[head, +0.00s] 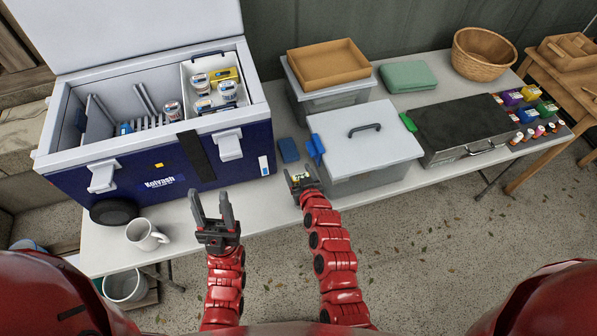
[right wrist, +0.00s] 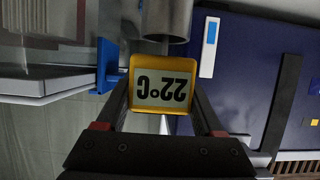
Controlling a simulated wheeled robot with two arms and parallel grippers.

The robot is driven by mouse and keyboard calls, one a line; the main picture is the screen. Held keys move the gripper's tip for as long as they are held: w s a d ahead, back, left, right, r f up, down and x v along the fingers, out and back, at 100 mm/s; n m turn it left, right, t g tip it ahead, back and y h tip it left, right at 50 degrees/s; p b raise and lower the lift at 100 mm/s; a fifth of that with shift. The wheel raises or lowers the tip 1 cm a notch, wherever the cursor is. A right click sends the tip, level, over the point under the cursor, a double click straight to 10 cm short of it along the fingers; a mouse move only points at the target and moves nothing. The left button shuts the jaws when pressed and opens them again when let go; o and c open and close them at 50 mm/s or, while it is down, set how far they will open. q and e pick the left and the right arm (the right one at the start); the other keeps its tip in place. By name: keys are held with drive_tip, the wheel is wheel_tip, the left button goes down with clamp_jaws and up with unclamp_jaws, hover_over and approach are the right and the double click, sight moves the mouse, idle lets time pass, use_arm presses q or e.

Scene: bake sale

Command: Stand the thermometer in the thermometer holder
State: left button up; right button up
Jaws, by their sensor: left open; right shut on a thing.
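The thermometer (right wrist: 161,84) has a yellow frame and a pale display reading 22°C, upside down in the right wrist view. My right gripper (head: 303,183) is shut on it, in front of the gap between the cooler and the lidded grey box. In the head view only a small yellowish part of the thermometer (head: 300,178) shows. A grey cylindrical thing (right wrist: 166,18) appears just beyond the thermometer in the right wrist view; I cannot tell if it is the thermometer holder. My left gripper (head: 214,212) is open and empty, in front of the cooler.
The blue cooler (head: 130,185) stands open at left, with jars inside. A white mug (head: 146,235) stands before it. The lidded grey box (head: 365,140) is right of my right gripper, with a small blue block (head: 288,150) to its left. A dark case (head: 460,130) lies farther right.

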drive_tip(key=shift+f, duration=0.3)
drive_tip(key=shift+f+b, duration=0.5)
drive_tip(key=o, duration=1.3)
drive_tip(key=shift+o, duration=0.2)
drive_tip(key=shift+r, duration=0.15)
